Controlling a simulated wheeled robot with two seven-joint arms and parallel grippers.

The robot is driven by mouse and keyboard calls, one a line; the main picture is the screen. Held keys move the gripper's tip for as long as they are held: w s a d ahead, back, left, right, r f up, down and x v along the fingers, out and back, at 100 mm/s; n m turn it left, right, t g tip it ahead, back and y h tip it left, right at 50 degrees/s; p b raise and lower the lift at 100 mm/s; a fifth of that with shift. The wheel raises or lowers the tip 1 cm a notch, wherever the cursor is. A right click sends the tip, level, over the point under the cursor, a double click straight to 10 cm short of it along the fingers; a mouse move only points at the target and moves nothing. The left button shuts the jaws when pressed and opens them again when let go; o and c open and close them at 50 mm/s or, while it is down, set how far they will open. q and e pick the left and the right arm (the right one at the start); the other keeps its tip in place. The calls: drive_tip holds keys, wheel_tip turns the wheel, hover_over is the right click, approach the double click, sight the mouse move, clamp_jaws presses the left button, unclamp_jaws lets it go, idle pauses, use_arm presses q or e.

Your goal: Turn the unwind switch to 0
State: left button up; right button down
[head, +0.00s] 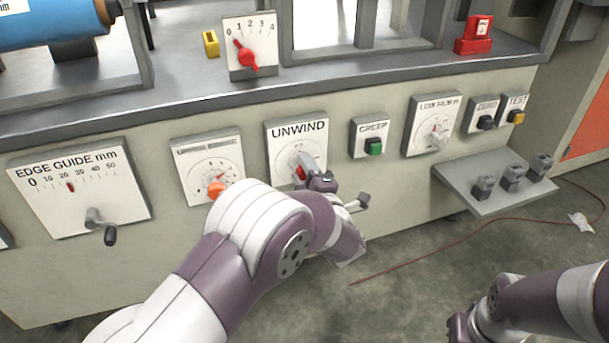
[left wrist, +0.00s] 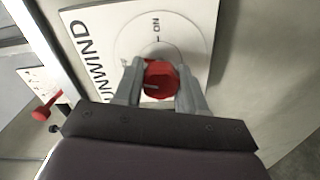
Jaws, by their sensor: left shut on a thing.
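The unwind switch is a round dial on a white plate labelled UNWIND (head: 283,134), on the machine's front panel. Its red knob (left wrist: 161,80) shows in the left wrist view between my left fingers, with a pale line on its face toward the left. Printed marks stand on the dial above the knob there; a 0 cannot be made out. My left gripper (head: 302,174) is shut on the knob, a finger on each side. In the head view the gripper hides most of the knob and the lower dial.
Left of the switch are another dial with an orange-red knob (head: 216,189) and the edge guide crank (head: 101,225). To the right are the creep button (head: 375,147) and a grey shelf (head: 480,195) that juts out. A red 0–4 selector (head: 247,57) stands above.

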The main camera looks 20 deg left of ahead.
use_arm(q)
drive_tip(key=shift+f+n+b, duration=0.2)
drive_tip(key=shift+n+b, duration=0.6)
drive_tip(key=shift+n, duration=0.7)
drive_tip(key=o, duration=1)
drive_tip(key=shift+r, duration=0.1)
drive_tip(key=shift+o, duration=0.2)
drive_tip(key=shift+s, duration=0.1)
drive_tip(key=p+v, duration=0.6)
drive_tip(key=v, duration=0.6)
drive_tip(key=shift+s+d, duration=0.15)
drive_tip(key=shift+s, duration=0.05)
